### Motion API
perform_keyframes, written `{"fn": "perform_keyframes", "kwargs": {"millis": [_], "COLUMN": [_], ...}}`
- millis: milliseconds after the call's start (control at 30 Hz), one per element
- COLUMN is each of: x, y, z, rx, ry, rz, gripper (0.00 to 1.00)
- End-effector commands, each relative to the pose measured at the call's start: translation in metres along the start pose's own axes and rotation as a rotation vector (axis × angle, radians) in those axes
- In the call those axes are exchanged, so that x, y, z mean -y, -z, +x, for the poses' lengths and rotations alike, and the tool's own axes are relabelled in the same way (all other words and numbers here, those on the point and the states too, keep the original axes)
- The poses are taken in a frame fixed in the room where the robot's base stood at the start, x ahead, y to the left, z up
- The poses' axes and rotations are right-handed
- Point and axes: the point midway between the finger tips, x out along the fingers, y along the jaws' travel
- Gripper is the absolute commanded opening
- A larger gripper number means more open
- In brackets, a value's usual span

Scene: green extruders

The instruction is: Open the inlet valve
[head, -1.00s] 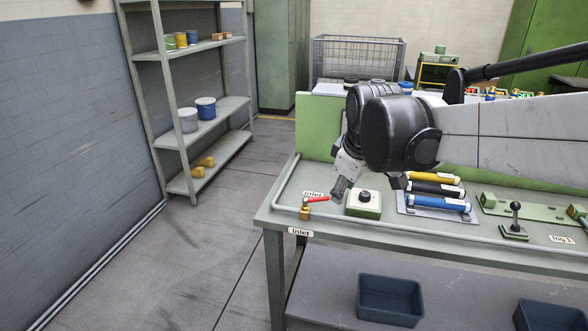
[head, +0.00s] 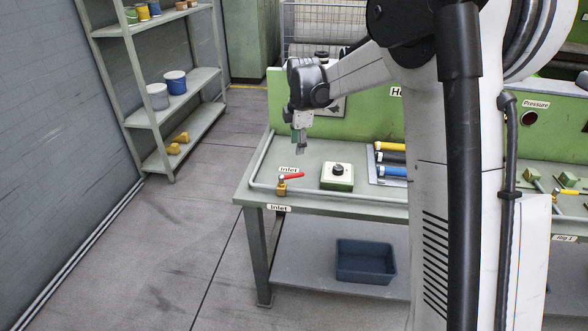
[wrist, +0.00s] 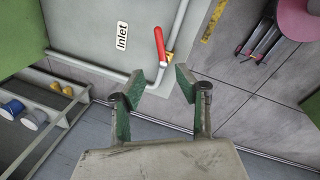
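The inlet valve has a red lever (head: 291,176) on a brass body (head: 282,188), set in the grey pipe (head: 340,196) near the table's front left corner. The lever points right from the body, roughly along the front pipe run but at a slight angle. In the wrist view the red lever (wrist: 159,43) and brass body (wrist: 169,58) lie just beyond the fingertips. My gripper (head: 300,148) hangs above the table, behind and above the lever. In the wrist view my gripper (wrist: 161,83) has its green-padded fingers apart, with nothing between them and not touching the lever.
A white-topped green box with a black knob (head: 337,176) stands right of the valve. Yellow, black and blue cylinders (head: 391,158) lie farther right, partly behind my arm. A green panel (head: 360,118) rises behind the table. A blue bin (head: 365,261) sits on the lower shelf.

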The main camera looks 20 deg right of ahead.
Motion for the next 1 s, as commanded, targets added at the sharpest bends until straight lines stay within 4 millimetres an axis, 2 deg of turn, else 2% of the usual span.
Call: {"fn": "perform_keyframes", "kwargs": {"millis": [233, 700, 1000], "x": [-0.001, -0.001, 0.0], "y": [0.0, 0.0, 0.0], "z": [0.024, 0.108, 0.136], "rx": [0.0, 0.0, 0.0], "ry": [0.001, 0.001, 0.001], "rz": [-0.003, -0.002, -0.002], "gripper": [0.32, 0.32, 0.32]}}
